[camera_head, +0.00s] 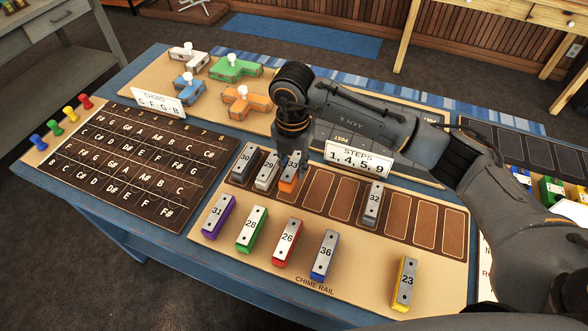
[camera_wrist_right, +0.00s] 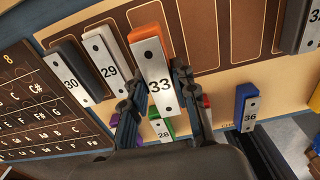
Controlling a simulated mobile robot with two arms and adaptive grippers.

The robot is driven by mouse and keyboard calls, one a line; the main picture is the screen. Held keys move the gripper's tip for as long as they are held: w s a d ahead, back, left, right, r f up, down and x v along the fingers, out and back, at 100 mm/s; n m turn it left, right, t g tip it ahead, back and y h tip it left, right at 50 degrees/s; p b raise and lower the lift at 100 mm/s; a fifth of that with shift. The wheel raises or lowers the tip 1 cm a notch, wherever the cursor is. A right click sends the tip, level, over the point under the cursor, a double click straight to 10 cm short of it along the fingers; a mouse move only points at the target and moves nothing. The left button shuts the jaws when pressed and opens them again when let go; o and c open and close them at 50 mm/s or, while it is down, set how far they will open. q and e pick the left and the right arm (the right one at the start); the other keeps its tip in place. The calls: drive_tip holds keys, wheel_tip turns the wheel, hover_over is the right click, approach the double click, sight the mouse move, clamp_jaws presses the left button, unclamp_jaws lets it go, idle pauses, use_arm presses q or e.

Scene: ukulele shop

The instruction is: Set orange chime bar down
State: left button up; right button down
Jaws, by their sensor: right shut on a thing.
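The orange chime bar (camera_head: 287,185), with a grey plate marked 33, is at the third place of the dark slot row on the chime rail (camera_head: 335,270). My right gripper (camera_head: 292,145) comes down over it and is shut on it. In the right wrist view, the orange bar (camera_wrist_right: 147,32) stands between the two fingers (camera_wrist_right: 157,95). It looks larger than the bars beside it; I cannot tell whether its underside touches the rail. Bars 30 (camera_head: 244,160) and 29 (camera_head: 266,170) sit left of it. My left gripper is not in view.
Bar 32 (camera_head: 372,203) stands farther right in the row, with empty slots around it. Bars 31 (camera_head: 217,215), 28 (camera_head: 252,229), 26 (camera_head: 287,241), 36 (camera_head: 325,255) and 23 (camera_head: 406,283) stand in front. A "STEPS 1, 4, 5, 9" card (camera_head: 358,159) stands behind.

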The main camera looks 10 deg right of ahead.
sight(294, 173)
drive_tip(key=shift+w+d+f, duration=0.25)
drive_tip(key=shift+w+f, duration=0.3)
drive_tip(key=shift+f, duration=0.25)
wheel_tip(294, 173, down, 2)
drive_tip(key=shift+f+p, duration=0.1)
drive_tip(key=shift+p, duration=0.55)
drive_tip(key=shift+f, duration=0.3)
drive_tip(key=shift+f, duration=0.1)
drive_tip(key=c, duration=1.1)
unclamp_jaws()
drive_tip(key=shift+o, duration=0.2)
